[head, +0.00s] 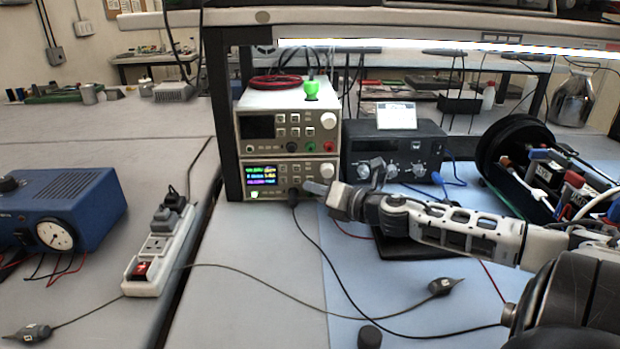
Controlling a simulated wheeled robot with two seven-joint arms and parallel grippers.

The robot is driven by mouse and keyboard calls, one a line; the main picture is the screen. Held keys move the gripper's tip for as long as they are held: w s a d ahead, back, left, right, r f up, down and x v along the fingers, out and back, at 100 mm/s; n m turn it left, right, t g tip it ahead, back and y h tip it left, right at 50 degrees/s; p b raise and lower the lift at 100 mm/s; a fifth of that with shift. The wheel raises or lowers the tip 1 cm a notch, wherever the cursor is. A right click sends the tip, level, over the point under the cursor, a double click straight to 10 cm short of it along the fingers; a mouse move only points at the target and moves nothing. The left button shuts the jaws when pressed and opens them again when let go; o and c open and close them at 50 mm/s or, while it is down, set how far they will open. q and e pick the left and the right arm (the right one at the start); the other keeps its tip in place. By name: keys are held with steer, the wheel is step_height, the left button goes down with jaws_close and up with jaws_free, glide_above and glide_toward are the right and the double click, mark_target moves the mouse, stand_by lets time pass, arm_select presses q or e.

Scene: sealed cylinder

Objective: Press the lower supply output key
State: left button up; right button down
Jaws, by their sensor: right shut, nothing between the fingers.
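Two bench supplies are stacked under the shelf. The lower supply (311,170) has a lit screen (262,176) with coloured readouts, small keys right of it and a white knob (327,170). The upper supply (255,107) has a dark screen. My right gripper (312,187) is shut and empty, its tips at the lower right front of the lower supply, below the knob. Whether the tips touch the panel I cannot tell. The gripper hides part of the lower panel, and the output key cannot be told apart at this size. My left gripper is out of view.
A black instrument (437,152) with dials stands right of the supplies. A black cable runs down from the lower supply across the blue mat (345,290). A power strip (150,270) and a blue box (90,205) are at left. An open black cylinder (515,130) lies at right.

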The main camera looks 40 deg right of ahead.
steer(key=shift+s+a+p, duration=0.3)
steer(key=shift+p, duration=0.1)
steer(key=shift+s+a+p, duration=0.8)
steer(key=shift+s+p, duration=0.1)
steer(key=shift+s, duration=0.1)
steer(key=shift+s+a+p, duration=0.4)
steer(key=shift+s+a, duration=0.1)
steer(key=shift+s, duration=0.1)
